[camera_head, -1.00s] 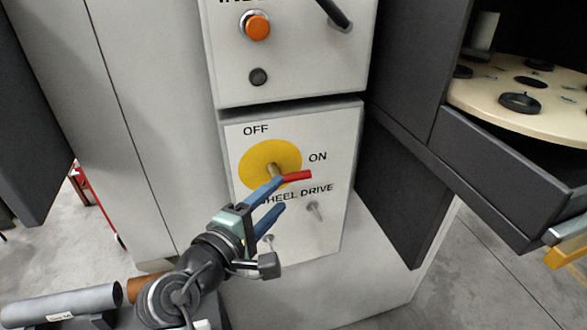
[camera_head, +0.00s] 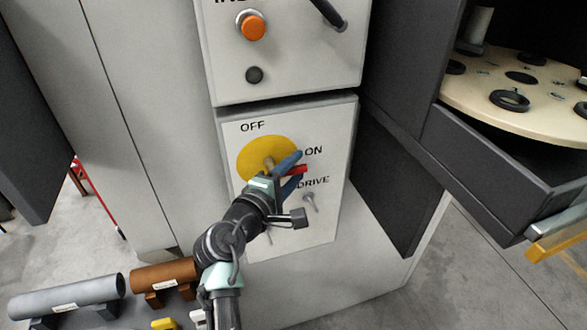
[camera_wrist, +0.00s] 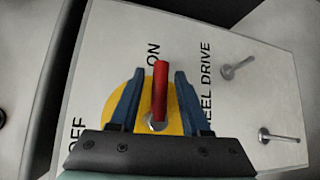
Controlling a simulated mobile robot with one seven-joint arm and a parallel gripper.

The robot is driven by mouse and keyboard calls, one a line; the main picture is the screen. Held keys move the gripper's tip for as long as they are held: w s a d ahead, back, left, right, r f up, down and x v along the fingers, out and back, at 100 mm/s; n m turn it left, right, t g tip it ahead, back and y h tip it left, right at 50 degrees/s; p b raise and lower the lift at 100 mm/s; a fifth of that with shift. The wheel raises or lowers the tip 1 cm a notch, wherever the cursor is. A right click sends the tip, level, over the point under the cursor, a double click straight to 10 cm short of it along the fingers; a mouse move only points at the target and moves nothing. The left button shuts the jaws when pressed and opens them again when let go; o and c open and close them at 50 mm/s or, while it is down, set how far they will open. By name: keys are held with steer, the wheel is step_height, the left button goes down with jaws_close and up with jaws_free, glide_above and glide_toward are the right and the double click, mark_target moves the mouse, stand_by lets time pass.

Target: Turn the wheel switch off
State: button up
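The wheel switch is a yellow disc (camera_head: 250,152) with a red-tipped lever (camera_head: 298,169) on a white panel marked OFF, ON and WHEEL DRIVE. The lever points right, to the ON side. My gripper (camera_head: 293,171) is at the lever, with one blue finger above it and one below in the head view. In the wrist view the red lever (camera_wrist: 160,88) stands between the two open fingers (camera_wrist: 156,97), with a visible gap on each side. The yellow disc (camera_wrist: 148,92) lies behind them. My gripper hides part of the lettering.
Small metal toggles (camera_head: 309,199) sit on the panel below the switch. An orange button (camera_head: 252,27) and a black knob (camera_head: 254,75) are on the box above. A dark cabinet with a round tray (camera_head: 470,95) stands at the right. Grey and brown cylinders (camera_head: 165,274) lie at lower left.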

jaws_close()
stand_by(1.2)
